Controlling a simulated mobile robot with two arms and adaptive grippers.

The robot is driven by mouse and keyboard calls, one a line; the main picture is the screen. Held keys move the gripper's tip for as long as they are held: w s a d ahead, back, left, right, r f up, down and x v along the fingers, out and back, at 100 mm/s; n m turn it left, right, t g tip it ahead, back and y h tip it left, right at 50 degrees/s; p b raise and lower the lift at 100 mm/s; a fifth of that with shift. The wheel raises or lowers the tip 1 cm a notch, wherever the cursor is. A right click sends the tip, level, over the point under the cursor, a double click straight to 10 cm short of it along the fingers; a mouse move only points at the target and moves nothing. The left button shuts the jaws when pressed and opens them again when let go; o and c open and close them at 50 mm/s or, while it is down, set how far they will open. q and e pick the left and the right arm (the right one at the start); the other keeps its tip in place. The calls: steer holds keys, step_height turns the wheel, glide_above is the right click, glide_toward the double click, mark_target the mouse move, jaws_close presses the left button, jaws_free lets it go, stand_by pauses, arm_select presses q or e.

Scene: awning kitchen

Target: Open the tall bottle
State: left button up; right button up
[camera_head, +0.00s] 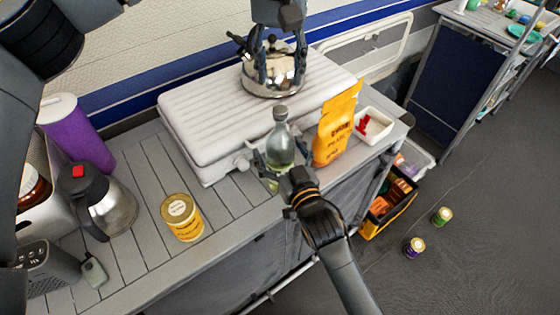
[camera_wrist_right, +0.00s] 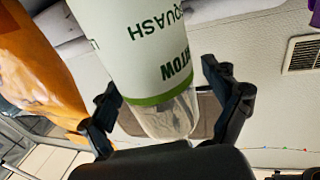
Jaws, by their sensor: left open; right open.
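The tall bottle (camera_head: 281,140) is clear greenish glass with a grey cap. It stands upright on the counter in front of the grey ribbed case. My right gripper (camera_head: 278,172) is open around its lower part, with the fingers on either side. In the right wrist view the bottle (camera_wrist_right: 140,55), with its white label and green band, lies between the open fingers (camera_wrist_right: 172,100); contact cannot be told. My left gripper (camera_head: 281,76) is open, pointing down above and behind the bottle, in front of the kettle in the picture. It is apart from the cap.
An orange pouch (camera_head: 337,125) stands close right of the bottle, beside a white tray (camera_head: 386,134). The kettle (camera_head: 258,82) sits on the case (camera_head: 215,112). A yellow can (camera_head: 182,218) and a steel jug (camera_head: 115,208) stand left. Counter between can and bottle is clear.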

mark_target(280, 109)
steer(key=shift+s, duration=0.1)
steer(key=shift+c, duration=1)
jaws_close()
arm_select(q)
steer(key=m, duration=0.4)
steer(key=shift+f, duration=0.3)
steer(key=shift+m, duration=0.3)
step_height(280, 109, down, 7)
steer(key=shift+f, duration=0.2)
steer(key=shift+c, duration=0.4)
